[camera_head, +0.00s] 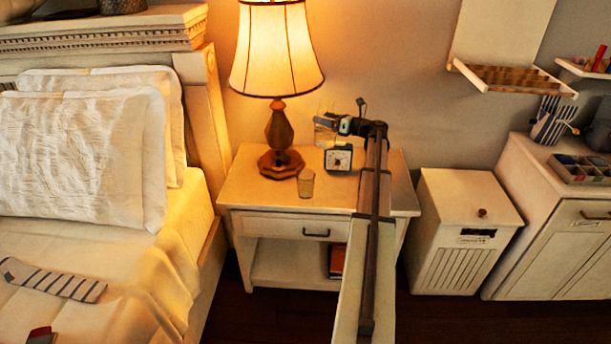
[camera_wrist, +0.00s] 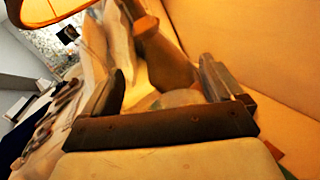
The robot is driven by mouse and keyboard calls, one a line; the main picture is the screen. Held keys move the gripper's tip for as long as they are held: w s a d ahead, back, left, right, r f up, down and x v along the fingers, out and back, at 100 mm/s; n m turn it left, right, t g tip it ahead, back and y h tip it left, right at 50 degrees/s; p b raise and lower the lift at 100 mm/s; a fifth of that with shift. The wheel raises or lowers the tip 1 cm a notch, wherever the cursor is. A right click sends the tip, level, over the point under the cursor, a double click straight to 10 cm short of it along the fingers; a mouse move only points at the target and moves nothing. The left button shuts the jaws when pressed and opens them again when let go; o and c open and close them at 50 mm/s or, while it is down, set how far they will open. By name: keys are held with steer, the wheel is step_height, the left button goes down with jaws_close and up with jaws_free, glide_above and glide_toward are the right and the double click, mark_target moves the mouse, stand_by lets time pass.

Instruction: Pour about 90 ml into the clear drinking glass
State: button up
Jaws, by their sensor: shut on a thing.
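The clear drinking glass (camera_head: 306,183) stands upright on the nightstand, near its front edge, just right of the lamp's foot. My gripper (camera_head: 331,124) is above the back of the nightstand, behind and right of the glass. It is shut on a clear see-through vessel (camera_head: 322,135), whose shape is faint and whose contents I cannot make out. In the wrist view my gripper's two fingers (camera_wrist: 163,88) flank a pale rounded surface of the vessel (camera_wrist: 178,98). Whether the vessel touches the nightstand is unclear.
The lit lamp (camera_head: 279,130) stands left of my gripper. A small dark clock (camera_head: 338,158) sits below it on the nightstand (camera_head: 255,197). The bed (camera_head: 150,260) is at left, a white hamper (camera_head: 464,230) at right. The nightstand's front left is clear.

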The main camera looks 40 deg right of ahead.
steer(key=shift+s+a+f, duration=0.1)
steer(key=shift+s+a, duration=0.25)
steer(key=shift+a, duration=0.2)
steer(key=shift+s+a, duration=0.35)
steer(key=shift+a, duration=0.2)
steer(key=shift+f+n, duration=0.15)
steer(key=shift+n, duration=0.25)
